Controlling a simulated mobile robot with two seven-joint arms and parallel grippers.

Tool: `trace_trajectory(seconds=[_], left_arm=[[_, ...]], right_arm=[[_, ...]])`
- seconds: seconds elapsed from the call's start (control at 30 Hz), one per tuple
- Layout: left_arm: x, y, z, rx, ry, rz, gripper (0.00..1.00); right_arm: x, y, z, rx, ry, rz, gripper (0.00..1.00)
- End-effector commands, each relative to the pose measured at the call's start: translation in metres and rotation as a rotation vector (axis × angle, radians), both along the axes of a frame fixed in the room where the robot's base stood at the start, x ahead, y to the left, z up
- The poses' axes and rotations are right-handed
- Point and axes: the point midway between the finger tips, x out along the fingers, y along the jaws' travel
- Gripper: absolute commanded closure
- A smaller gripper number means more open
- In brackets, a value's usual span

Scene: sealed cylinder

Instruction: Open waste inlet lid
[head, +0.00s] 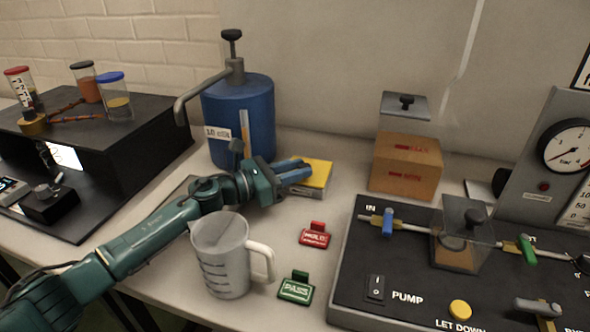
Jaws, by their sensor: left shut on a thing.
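Two knobbed lids show in the head view: a grey plate with a black knob (405,103) on or behind a wooden box (406,166), and a clear cover with a dark knob (466,228) on the pump panel. I see no waste inlet label, so I cannot tell which lid the task means. My left gripper (300,171) is at the centre, well left of both. It is shut, its fingers overlapping the left part of a yellow-topped block (314,174), which appears to be in the jaws; the contact is partly hidden. My right gripper is not in view.
A clear measuring jug (219,265) stands close in front of my left arm. A blue drum (240,110) with a pump handle stands behind it. Red (314,238) and green (296,290) signs stand near the pump panel (400,280). A black case (100,150) is left.

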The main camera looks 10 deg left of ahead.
Motion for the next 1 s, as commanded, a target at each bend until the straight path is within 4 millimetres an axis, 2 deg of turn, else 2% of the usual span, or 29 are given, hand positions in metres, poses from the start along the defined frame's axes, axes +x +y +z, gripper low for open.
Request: trace_trajectory(seconds=[0.57,1.0], left_arm=[[0.005,0.000,0.016,-0.006,-0.011,0.004,1.00],[0.021,-0.003,0.040,-0.007,-0.014,0.007,1.00]], right_arm=[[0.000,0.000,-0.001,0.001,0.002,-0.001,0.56],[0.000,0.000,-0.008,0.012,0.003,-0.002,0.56]])
